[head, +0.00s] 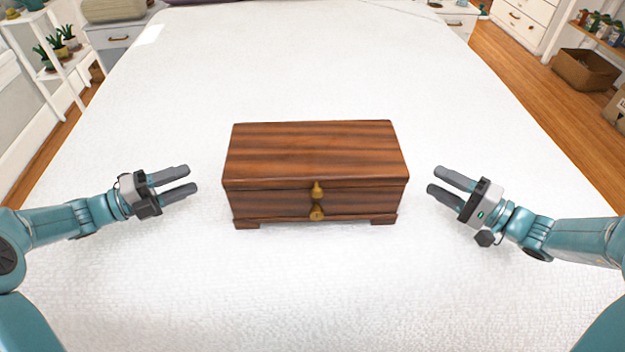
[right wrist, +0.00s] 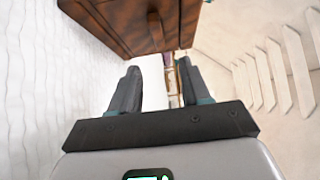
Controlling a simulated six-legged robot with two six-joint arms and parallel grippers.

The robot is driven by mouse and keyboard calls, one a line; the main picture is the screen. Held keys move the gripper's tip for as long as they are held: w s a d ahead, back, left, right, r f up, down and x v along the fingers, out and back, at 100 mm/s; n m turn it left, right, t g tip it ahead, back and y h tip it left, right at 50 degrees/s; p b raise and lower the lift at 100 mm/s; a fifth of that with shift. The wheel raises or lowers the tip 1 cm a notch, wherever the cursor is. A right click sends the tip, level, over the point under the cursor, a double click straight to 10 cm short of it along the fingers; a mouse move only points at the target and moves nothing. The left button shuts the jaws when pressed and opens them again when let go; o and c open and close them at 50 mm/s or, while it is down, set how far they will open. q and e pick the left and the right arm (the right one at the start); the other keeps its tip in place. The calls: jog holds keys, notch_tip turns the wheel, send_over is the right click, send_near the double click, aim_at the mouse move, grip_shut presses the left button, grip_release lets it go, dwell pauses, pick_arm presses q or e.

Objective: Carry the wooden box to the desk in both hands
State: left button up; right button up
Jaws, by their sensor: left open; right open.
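The wooden box (head: 315,157) sits closed and upright on a white bed, with dark striped wood, a brass clasp on its front and small feet. My left gripper (head: 192,178) is open and empty, just left of the box and apart from it. My right gripper (head: 433,180) is open and empty, just right of the box and apart from it. In the right wrist view the box (right wrist: 135,20) shows beyond the two fingers (right wrist: 158,78), with nothing between them. No desk can be made out for certain.
The white bed (head: 310,290) is clear around the box. Wooden floor (head: 500,60) runs along the right side, with a wicker basket (head: 586,70) and a white drawer unit (head: 524,22). A white plant shelf (head: 62,65) stands at the left. Nightstands (head: 118,36) flank the far end.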

pick_arm(q)
jog(key=x, duration=0.8)
jog(key=shift+w+d, duration=0.1)
jog(key=shift+w, duration=0.05)
pick_arm(e)
jog(key=x, duration=0.8)
jog(key=shift+w, duration=0.2)
pick_arm(q)
grip_shut()
pick_arm(e)
grip_shut()
pick_arm(q)
jog(key=shift+r, duration=0.25)
pick_arm(e)
jog(key=shift+r, duration=0.25)
